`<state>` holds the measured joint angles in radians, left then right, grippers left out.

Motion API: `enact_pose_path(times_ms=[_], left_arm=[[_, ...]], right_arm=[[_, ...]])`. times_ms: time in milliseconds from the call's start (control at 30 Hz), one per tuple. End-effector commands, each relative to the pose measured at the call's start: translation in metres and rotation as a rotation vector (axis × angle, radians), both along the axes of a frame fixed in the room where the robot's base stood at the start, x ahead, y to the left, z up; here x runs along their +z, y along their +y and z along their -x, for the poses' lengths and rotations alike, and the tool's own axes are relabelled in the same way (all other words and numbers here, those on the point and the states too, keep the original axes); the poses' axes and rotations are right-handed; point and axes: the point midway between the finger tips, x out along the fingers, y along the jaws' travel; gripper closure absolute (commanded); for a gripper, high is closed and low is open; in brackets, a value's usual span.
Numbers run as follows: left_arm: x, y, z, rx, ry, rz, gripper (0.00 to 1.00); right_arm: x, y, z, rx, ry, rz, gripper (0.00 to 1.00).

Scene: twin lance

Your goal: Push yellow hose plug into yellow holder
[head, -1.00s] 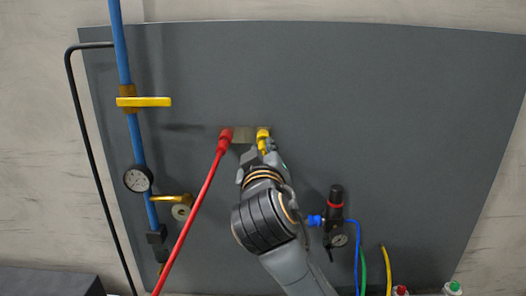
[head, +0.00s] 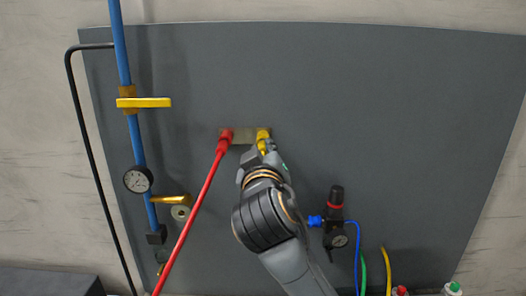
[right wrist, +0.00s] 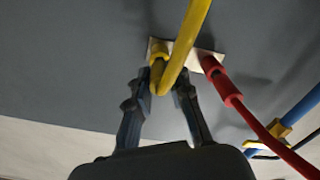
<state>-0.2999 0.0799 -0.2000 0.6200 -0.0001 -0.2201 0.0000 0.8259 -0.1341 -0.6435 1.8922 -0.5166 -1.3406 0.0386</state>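The yellow holder (head: 263,133) sits at the right end of a small beige plate (head: 243,135) on the dark panel. In the right wrist view, the yellow hose plug (right wrist: 158,76) is lined up with the holder (right wrist: 158,48) and appears to meet it; the exact seating cannot be told. My right gripper (head: 267,147) is just below the holder. In the wrist view its fingers (right wrist: 163,88) are on both sides of the plug and appear shut on it. The yellow hose (right wrist: 186,45) bends back and crosses in front, hiding part of the grip. My left gripper is not in view.
A red plug (head: 225,136) with a red hose (head: 191,220) sits at the plate's left end. A blue pipe (head: 137,140) with a yellow lever (head: 145,102) and gauge (head: 138,179) stands left. A regulator (head: 336,220) is lower right. The upper right panel is clear.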

Motion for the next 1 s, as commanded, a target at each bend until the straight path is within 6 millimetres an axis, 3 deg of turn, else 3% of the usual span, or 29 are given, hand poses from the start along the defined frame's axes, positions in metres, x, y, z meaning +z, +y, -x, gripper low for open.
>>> enact_pose_path(times_ms=[267, 400, 767, 1000], left_arm=[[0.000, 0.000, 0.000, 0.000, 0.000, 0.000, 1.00], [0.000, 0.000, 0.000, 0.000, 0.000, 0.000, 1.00], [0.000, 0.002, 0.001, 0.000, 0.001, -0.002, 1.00], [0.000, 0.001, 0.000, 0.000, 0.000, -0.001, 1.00]], right_arm=[[0.000, 0.000, 0.000, 0.001, -0.001, 0.000, 0.71], [0.000, 0.000, 0.000, 0.001, -0.001, 0.000, 0.45], [0.000, 0.000, 0.004, 0.001, 0.000, 0.000, 0.45], [0.000, 0.001, 0.043, 0.004, 0.000, -0.002, 0.45]])
